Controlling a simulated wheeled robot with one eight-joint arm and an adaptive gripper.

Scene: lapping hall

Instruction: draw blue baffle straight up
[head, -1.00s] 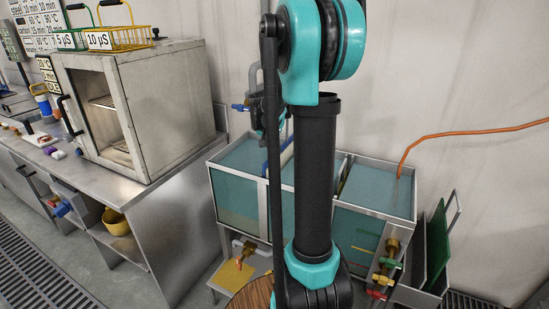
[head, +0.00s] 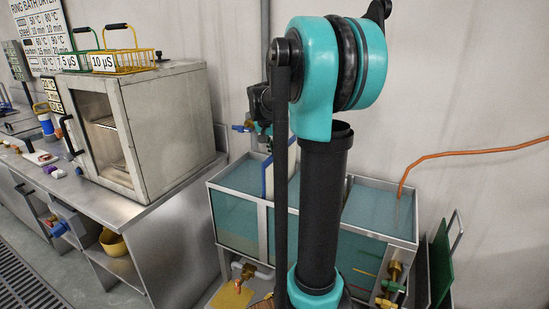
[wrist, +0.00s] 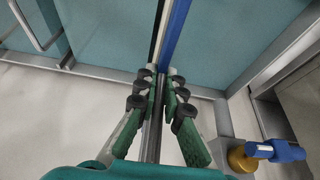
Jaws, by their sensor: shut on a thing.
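The blue baffle shows in the wrist view (wrist: 178,30) as a narrow upright strip, seen nearly edge-on, running from the top edge down to my fingertips. My gripper (wrist: 159,84) is shut on it, one green finger on each side. In the head view a blue edge of the baffle (head: 263,178) stands at the tank, just left of my arm. My arm hides much of it, and its lower end cannot be made out. The tank (head: 236,185) has a metal frame and blue-green compartments.
A blue-handled brass valve (wrist: 262,152) is at the right in the wrist view. An orange hose (head: 450,155) enters the tank's right part. A green panel (head: 441,262) stands right of the tank. A steel oven (head: 150,120) stands on the left bench.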

